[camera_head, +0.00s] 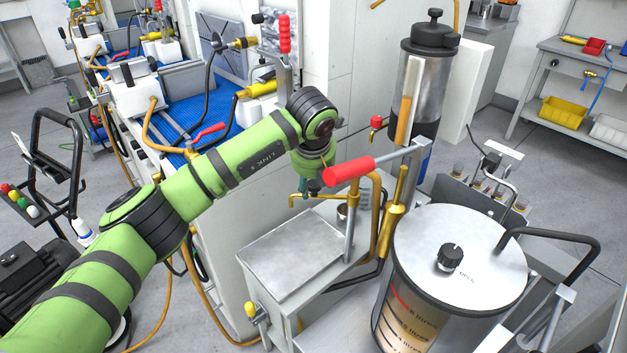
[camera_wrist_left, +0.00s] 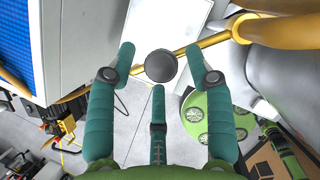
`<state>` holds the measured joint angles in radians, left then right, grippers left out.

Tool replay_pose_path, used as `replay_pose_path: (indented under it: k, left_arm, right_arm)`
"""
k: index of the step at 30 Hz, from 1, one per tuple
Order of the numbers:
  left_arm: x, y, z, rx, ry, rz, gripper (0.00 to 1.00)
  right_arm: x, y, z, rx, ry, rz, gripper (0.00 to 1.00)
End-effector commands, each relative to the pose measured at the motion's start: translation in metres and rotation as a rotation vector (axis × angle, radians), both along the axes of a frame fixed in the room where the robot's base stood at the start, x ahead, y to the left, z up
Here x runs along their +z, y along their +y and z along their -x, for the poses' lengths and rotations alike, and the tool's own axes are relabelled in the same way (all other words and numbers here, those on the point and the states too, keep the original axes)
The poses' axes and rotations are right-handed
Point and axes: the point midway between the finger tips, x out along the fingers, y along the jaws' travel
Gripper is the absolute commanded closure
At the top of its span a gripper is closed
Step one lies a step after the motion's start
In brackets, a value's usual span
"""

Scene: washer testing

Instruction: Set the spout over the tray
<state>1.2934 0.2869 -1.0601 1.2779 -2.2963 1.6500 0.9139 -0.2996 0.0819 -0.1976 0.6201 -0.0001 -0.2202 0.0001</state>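My left gripper (camera_head: 312,180) reaches in from the left, beside the tall metal tank, and the arm hides part of it. In the left wrist view its teal fingers (camera_wrist_left: 161,78) are spread around a round black knob (camera_wrist_left: 160,66), with gaps visible at the sides. The knob sits over a thin brass pipe (camera_wrist_left: 205,42), which appears to be the spout. In the head view, a brass spout end (camera_head: 293,201) hangs just below the gripper. My right gripper is not seen.
A red-handled lever (camera_head: 350,170) and brass pipes stand close in front of the gripper. A measuring cylinder with a grey lid (camera_head: 478,255) is at right. A flat grey box top (camera_head: 300,258) is clear.

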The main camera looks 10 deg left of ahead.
Motion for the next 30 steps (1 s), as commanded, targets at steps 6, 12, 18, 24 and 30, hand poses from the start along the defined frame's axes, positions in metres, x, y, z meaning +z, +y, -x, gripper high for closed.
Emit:
replay_pose_path:
  k: [6,12,18,24,30]
  left_arm:
    - [-0.002,0.0,0.001,-0.002,0.004,0.0,0.44]
    - [0.008,-0.001,0.004,-0.003,0.001,0.001,0.44]
    - [0.044,-0.003,0.019,-0.004,-0.001,0.001,0.44]
    - [0.083,-0.004,0.034,-0.003,-0.001,0.001,0.44]
    - [0.105,-0.006,0.044,-0.001,0.001,0.0,0.44]
  right_arm:
    - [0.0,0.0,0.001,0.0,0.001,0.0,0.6]
    - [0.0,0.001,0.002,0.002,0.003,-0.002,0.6]
    - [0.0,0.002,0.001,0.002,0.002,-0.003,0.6]
    - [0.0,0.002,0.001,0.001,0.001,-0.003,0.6]
    - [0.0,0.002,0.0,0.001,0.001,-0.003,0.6]
